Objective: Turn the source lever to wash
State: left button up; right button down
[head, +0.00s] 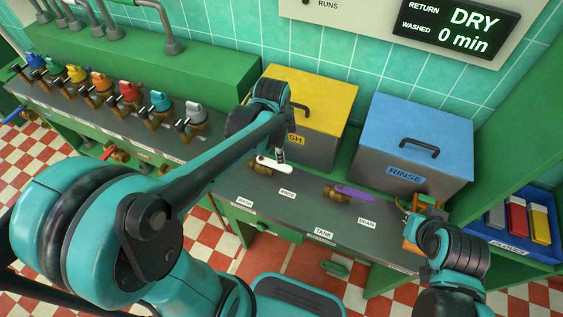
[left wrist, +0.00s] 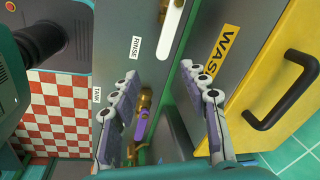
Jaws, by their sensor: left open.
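In the left wrist view the white handle (left wrist: 172,16) is at the top edge, partly cut off. My left gripper (head: 281,152) is over the lever and hides part of the area behind it. In the left wrist view my left gripper (left wrist: 168,100) has its fingers apart with nothing held. My right gripper (head: 424,213) is at the lower right, its fingers unclear.
A purple lever (head: 350,192) is right of the white one, by TANK and DRAIN labels. A yellow WASH bin (head: 330,95) and blue RINSE bin (head: 425,120) stand behind. Several colored valves (head: 130,92) line the left counter. A blue tray (head: 500,245) is at the right.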

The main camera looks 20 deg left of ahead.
aim_at(282, 166)
pick_arm(q)
jog(key=w+f+m, duration=0.1)
jog(key=f, duration=0.1)
jog(key=w+f+m+g, duration=0.1)
jog(key=f+m, duration=0.1)
jog(key=w+a+f+m+g, duration=0.1)
jog(key=w+f+m, duration=0.1)
jog(key=shift+w, duration=0.1)
jog(key=shift+f+m, duration=0.3)
jog(key=shift+f, duration=0.05)
notch_tip(282, 166, down, 8)
jog(key=b, duration=0.3)
jog(key=shift+r, duration=0.2)
grip_shut()
